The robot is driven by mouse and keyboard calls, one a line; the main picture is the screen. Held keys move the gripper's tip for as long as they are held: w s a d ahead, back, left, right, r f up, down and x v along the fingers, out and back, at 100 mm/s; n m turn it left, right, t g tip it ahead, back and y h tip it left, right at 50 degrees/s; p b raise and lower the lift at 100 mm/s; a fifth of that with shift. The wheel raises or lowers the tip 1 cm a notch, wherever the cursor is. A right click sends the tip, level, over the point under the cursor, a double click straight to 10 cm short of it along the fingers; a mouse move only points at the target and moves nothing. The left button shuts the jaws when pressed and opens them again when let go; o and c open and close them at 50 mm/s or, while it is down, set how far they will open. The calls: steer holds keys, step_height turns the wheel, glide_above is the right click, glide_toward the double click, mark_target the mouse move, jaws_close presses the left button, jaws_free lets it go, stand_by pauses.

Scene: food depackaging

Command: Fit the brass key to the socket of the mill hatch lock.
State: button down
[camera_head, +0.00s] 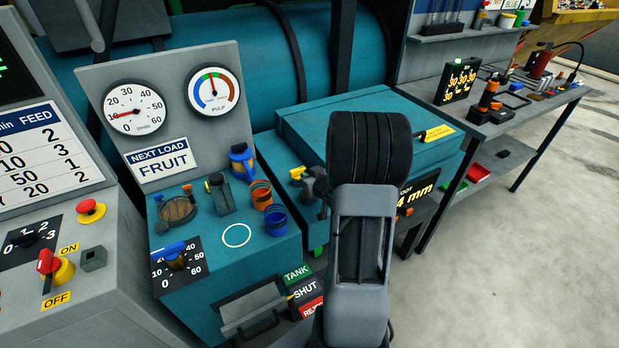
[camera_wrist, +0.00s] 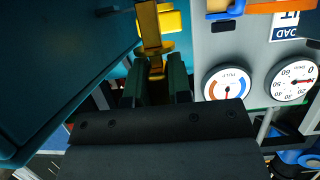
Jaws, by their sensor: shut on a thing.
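My gripper (camera_head: 312,184) is at the left front edge of the teal mill housing in the head view. In the wrist view its dark fingers (camera_wrist: 156,86) are shut on the brass key (camera_wrist: 150,32), whose shank runs up and away from them. A bright yellow part (camera_wrist: 172,21), perhaps the lock, lies right beside the shank. In the head view a small yellow piece (camera_head: 297,173) shows just left of the fingers; I cannot tell whether it is key or lock. The socket mouth is hidden, and I cannot tell whether the key touches it.
The teal mill housing (camera_head: 290,118) is close to my gripper. Left on the teal console stand a blue cup (camera_head: 275,218), an orange-banded cup (camera_head: 261,193) and a blue-lidded jar (camera_head: 241,158). Two gauges (camera_head: 134,107) stand behind. A tool bench (camera_head: 540,112) is at right.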

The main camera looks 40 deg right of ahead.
steer(key=shift+f+b, duration=1.8)
steer(key=shift+f, duration=0.2)
steer(key=c, duration=1)
jaws_free()
steer(key=shift+o, duration=0.2)
steer(key=shift+s, duration=0.1)
steer(key=v, duration=0.4)
steer(key=b+v, duration=0.1)
steer(key=v, duration=0.3)
steer(key=shift+s+f, duration=0.1)
steer(key=shift+s, duration=0.3)
steer(key=shift+b+v, duration=2.5)
steer(key=shift+b, duration=0.55)
steer(key=shift+w+a, duration=0.1)
